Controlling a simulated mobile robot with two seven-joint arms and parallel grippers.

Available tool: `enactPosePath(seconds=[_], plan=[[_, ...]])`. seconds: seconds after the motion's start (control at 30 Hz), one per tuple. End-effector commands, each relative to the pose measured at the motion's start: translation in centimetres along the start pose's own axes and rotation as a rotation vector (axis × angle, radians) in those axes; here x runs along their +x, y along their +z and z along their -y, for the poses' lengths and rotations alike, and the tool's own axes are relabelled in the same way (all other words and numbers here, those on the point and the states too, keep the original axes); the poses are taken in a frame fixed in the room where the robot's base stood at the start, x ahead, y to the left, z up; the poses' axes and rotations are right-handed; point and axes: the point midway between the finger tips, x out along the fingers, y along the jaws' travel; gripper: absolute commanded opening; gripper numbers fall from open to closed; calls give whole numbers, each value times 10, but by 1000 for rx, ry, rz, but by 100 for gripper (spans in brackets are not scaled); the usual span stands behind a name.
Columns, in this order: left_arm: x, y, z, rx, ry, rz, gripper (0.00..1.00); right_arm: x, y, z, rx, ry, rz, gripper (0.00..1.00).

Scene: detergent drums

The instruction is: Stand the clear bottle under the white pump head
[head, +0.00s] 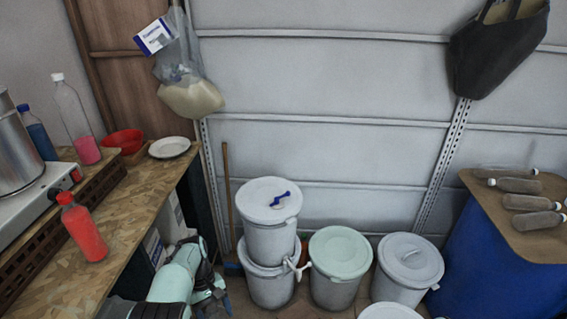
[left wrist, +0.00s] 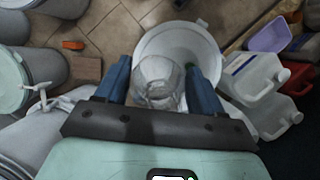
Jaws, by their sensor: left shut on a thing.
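My left gripper (left wrist: 157,68) is shut on the clear bottle (left wrist: 160,88), which sits between the two blue fingers in the left wrist view. A pale round tub (left wrist: 182,36) shows on the floor behind and below the bottle. In the head view my left gripper (head: 208,298) is low at the bottom, left of the stacked drums; the bottle cannot be made out there. The white pump head (head: 298,264) sticks out near the lower stacked drum, right of my gripper. It also shows at the left of the left wrist view (left wrist: 42,102), apart from the bottle. My right gripper is not in view.
A white upper drum (head: 270,232) with a blue pump (head: 281,199) stands on another drum. A green-lidded drum (head: 340,253) and a grey-lidded drum (head: 410,260) stand to the right. White jugs (left wrist: 255,78) and a purple tub (left wrist: 268,35) are beside the pale tub.

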Motion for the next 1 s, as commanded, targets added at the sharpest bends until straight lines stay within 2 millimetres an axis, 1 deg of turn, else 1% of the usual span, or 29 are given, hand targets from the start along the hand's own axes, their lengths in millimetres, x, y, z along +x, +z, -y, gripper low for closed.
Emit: enactPosePath(seconds=[0.03, 0.1, 0.2, 0.3, 0.43, 0.67, 0.7, 0.73, 1.0], plan=[[2, 4, -3, 111, -50, -1, 24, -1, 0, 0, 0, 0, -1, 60], [5, 7, -5, 248, -106, -2, 24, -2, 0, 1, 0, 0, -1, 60], [7, 11, -6, 395, -165, -2, 24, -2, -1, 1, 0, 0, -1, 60], [9, 13, -6, 487, -202, -1, 24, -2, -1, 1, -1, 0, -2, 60], [10, 14, -6, 534, -216, -1, 24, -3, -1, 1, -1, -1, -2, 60], [10, 14, -6, 536, -221, -4, 24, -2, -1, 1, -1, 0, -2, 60], [10, 14, -6, 536, -223, -5, 24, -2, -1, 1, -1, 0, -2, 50], [10, 14, -7, 536, -221, -5, 24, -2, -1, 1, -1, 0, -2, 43], [10, 14, -6, 534, -218, -6, 24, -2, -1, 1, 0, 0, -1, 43]])
